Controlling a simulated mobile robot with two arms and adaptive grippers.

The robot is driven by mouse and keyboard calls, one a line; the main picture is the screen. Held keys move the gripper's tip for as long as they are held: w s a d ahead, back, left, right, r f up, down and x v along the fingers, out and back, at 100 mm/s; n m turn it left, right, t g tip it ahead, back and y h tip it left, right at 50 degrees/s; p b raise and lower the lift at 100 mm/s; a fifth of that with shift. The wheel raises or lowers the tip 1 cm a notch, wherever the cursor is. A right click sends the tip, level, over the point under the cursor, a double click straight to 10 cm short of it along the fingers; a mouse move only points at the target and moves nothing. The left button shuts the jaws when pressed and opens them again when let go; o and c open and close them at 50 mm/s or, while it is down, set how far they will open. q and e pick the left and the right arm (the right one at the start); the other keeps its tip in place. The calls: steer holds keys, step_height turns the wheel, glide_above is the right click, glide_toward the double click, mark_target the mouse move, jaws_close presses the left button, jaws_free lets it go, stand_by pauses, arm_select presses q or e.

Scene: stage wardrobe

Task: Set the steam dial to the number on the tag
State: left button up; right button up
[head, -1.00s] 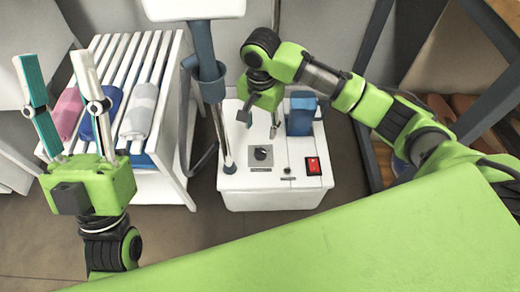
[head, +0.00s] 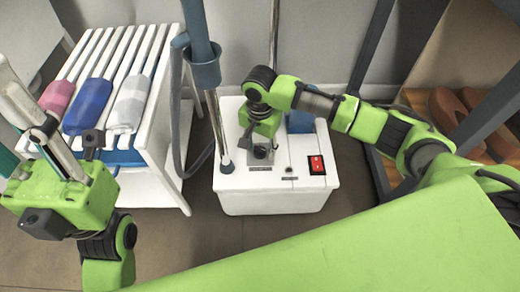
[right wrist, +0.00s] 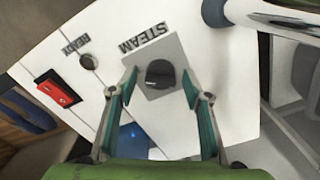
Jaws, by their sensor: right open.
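The steam dial is a small black knob (head: 263,152) on a grey plate on top of the white steamer base (head: 270,204). In the right wrist view the knob (right wrist: 160,74) sits beside the word STEAM, between the two open fingers of my right gripper (right wrist: 160,80). The fingers stand apart on either side; I cannot tell whether they touch it. In the head view my right gripper (head: 262,138) is directly above the dial and partly hides it. My left gripper (head: 22,118) is open and empty at the left edge. I cannot see a tag with a readable number.
A red switch (head: 317,165) and a small READY light (head: 290,170) are right of the dial. A blue tank (head: 300,122) stands behind, and the steamer pole (head: 218,130) at left. A white slatted rack (head: 160,100) holds rolled cloths. Shoes (head: 470,115) lie at right.

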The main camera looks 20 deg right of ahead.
steer(key=c, duration=1.1)
steer(key=shift+p, duration=0.3)
